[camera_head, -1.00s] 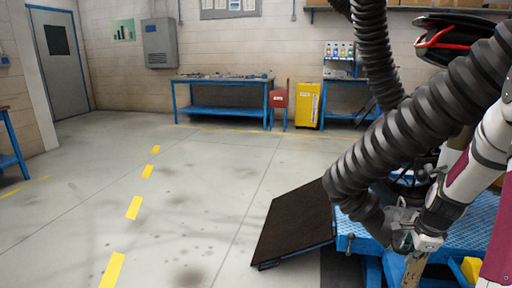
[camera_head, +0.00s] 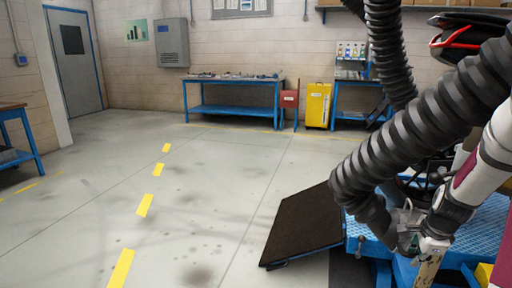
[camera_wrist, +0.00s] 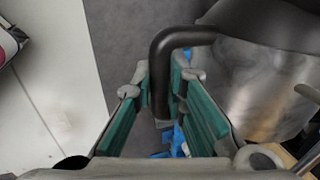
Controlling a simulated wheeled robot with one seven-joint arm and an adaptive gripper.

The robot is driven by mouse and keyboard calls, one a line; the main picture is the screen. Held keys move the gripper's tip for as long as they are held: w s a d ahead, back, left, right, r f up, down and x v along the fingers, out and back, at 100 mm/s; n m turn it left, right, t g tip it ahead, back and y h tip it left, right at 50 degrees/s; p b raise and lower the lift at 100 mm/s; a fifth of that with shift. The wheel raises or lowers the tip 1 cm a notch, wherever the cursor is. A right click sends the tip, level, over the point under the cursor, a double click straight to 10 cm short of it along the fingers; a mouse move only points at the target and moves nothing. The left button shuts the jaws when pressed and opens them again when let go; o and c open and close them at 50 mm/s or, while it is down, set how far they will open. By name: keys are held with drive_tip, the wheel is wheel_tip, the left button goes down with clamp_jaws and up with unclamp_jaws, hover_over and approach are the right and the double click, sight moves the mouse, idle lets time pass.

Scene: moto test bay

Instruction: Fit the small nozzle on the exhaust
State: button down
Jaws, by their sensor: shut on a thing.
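My gripper (camera_wrist: 160,80) is shut on a black bent handle (camera_wrist: 185,38), which stands between its teal pads in the wrist view. The handle reaches right to a dark collar and a shiny metal nozzle body (camera_wrist: 255,95). In the head view my gripper (camera_head: 425,246) is at the lower right, beside the lower end of a thick black ribbed hose (camera_head: 425,130). A small pale metal piece (camera_head: 407,240) shows at that end. The nozzle's mouth is hidden. I cannot make out the exhaust in either view.
A blue lift table (camera_head: 488,228) with a dark sloping ramp (camera_head: 300,225) is at the lower right. Blue benches (camera_head: 235,84) and a yellow cabinet (camera_head: 318,105) line the back wall.

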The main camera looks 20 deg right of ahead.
drive_tip(key=shift+w+a+r, duration=0.1)
drive_tip(key=shift+w+a, duration=0.25)
drive_tip(key=shift+a, duration=0.25)
drive_tip(key=shift+w+a, duration=0.35)
drive_tip(key=shift+a, duration=0.2)
idle(0.4)
drive_tip(key=s+a+r, duration=0.3)
drive_tip(key=s+a, duration=0.2)
drive_tip(key=s, duration=0.3)
drive_tip(key=shift+s+p, duration=0.25)
drive_tip(key=shift+p, duration=0.15)
idle(1.4)
drive_tip(key=shift+a, duration=0.15)
